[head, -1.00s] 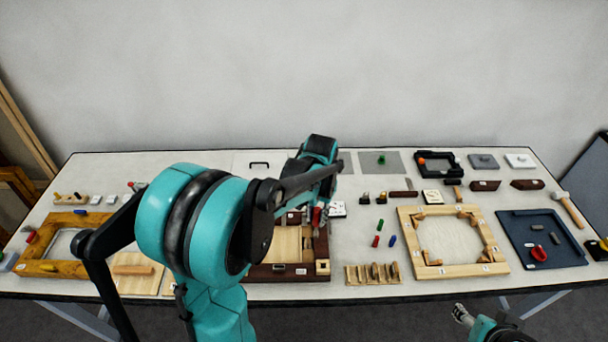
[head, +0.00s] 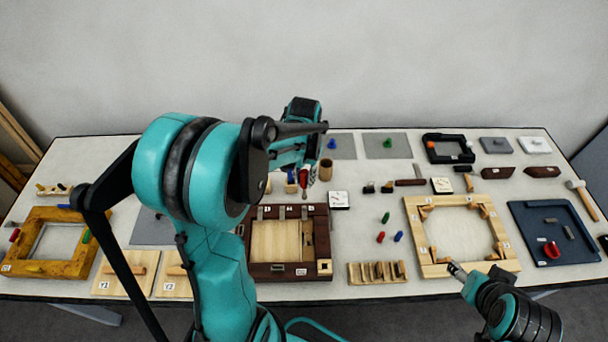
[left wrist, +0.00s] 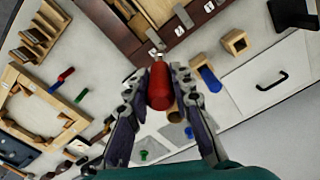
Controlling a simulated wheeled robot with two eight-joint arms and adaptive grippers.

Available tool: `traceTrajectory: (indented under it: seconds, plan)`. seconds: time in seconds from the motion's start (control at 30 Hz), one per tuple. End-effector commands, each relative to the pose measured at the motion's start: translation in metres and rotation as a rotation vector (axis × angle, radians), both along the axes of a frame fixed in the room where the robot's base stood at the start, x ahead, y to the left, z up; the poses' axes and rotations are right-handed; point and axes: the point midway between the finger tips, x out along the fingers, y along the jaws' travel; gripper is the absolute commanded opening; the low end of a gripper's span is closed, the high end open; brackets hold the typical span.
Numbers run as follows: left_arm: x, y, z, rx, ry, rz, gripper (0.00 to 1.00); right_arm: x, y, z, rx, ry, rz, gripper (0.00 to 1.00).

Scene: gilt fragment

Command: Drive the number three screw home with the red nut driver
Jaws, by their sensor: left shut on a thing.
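My left gripper (head: 302,172) is shut on the red nut driver (head: 303,180) and holds it behind the dark wooden frame (head: 289,269). In the left wrist view the driver's red handle (left wrist: 158,88) sits between both fingers (left wrist: 158,75), with a pale metal tip pointing toward the frame (left wrist: 135,48). The tip is apart from the frame's back rail, which carries metal plates and small white number labels. The labels are too small to read surely, and I cannot make out the number three screw. My right gripper (head: 457,270) is near the table's front edge; its jaws are unclear.
A wooden cup (head: 326,170) and a white labelled block (head: 339,200) stand close to the left gripper. A slotted wooden rack (head: 377,273) and a pale wooden frame (head: 414,240) lie to the right. My left arm hides part of the table.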

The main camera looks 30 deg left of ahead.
Motion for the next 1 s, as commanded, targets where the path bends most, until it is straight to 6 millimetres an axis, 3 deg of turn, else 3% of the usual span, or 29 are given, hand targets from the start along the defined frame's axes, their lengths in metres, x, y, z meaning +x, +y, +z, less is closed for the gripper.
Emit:
traceTrajectory:
  seconds: [0.37, 1.0]
  plan:
    - [0.0, 0.0, -0.007, 0.0, 0.0, 0.0, 0.0, 0.0, 0.0, -0.008, 0.0, 0.0, 0.0, 0.58]
    - [0.0, 0.0, -0.047, 0.0, 0.0, 0.0, 0.0, 0.0, 0.0, -0.043, 0.0, 0.0, 0.0, 0.58]
